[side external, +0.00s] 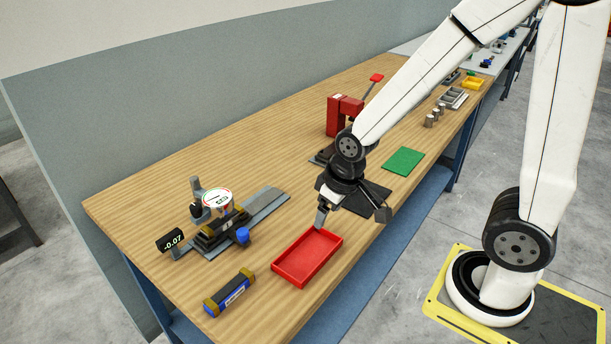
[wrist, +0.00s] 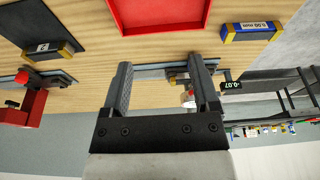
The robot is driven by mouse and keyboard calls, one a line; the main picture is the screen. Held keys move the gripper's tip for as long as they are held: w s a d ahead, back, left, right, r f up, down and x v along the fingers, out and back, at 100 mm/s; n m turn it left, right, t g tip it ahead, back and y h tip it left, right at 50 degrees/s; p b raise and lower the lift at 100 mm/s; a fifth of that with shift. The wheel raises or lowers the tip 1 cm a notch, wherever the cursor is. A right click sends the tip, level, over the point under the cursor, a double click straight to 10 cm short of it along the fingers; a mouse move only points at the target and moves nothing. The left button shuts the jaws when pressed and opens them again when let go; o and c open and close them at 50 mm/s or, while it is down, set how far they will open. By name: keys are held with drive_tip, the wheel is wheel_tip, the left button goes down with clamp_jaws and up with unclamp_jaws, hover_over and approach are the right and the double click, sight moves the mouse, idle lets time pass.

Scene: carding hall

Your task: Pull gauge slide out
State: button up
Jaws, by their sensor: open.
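The gauge (side external: 218,201) stands upright with a round white dial on a grey rail base (side external: 262,208) at the left of the bench. A dark slide block (side external: 222,232) with yellow edges and a blue knob (side external: 243,236) sits under the dial. The small display (side external: 171,242) reads -0.07. My gripper (side external: 352,212) is open and empty, over the bench to the right of the gauge, near the red tray. In the wrist view, the grey rail (wrist: 150,72) shows beyond my open fingers (wrist: 160,66); the right finger partly hides the gauge.
The red tray (side external: 277,274) lies empty in front of the gauge, with a blue block (side external: 230,293) with yellow ends to its left. A red press (side external: 341,113) stands behind my gripper. A green mat (side external: 404,160) lies to the right.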

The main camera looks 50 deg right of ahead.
sight(243, 231)
drive_tip(key=w+a+f+n, duration=0.1)
drive_tip(key=w+a+f, duration=0.1)
drive_tip(key=w, duration=0.6)
drive_tip(key=w+a+f+n+t+y, duration=0.1)
drive_tip(key=w+a+f, duration=0.2)
drive_tip(key=w, duration=0.5)
drive_tip(key=shift+a+n+t, duration=0.3)
drive_tip(key=shift+a, duration=0.5)
drive_tip(key=shift+x, duration=3.8)
clamp_jaws()
